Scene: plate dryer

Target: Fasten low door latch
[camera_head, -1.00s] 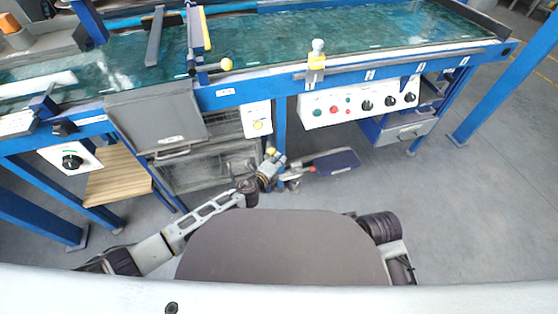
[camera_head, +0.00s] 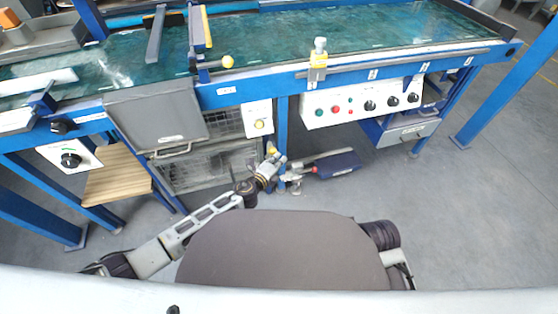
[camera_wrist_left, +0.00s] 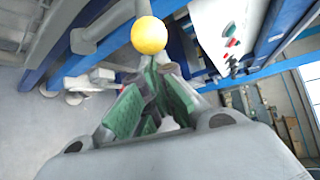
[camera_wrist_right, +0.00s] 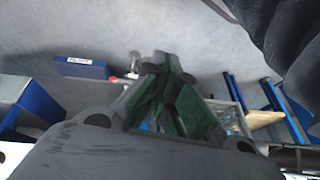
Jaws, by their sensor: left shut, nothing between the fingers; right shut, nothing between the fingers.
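The low door (camera_head: 205,172) is a grey mesh panel beneath the table, under a grey cover (camera_head: 155,115). A yellow ball knob (camera_head: 271,148), apparently the latch's end, shows by the door's upper right edge. My left gripper (camera_head: 281,160) is shut and empty just beside and below this knob. In the left wrist view, a yellow ball (camera_wrist_left: 149,35) is just beyond the shut fingertips (camera_wrist_left: 160,62); I cannot tell whether they touch. The rest of the latch is hidden. My right gripper (camera_wrist_right: 163,60) is shut and empty in the right wrist view.
A white panel with a yellow knob (camera_head: 258,115) hangs above the left gripper. A blue table leg (camera_head: 282,125) stands close by. A dark blue box (camera_head: 338,164) lies low to the right. A wooden board (camera_head: 118,178) is at left.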

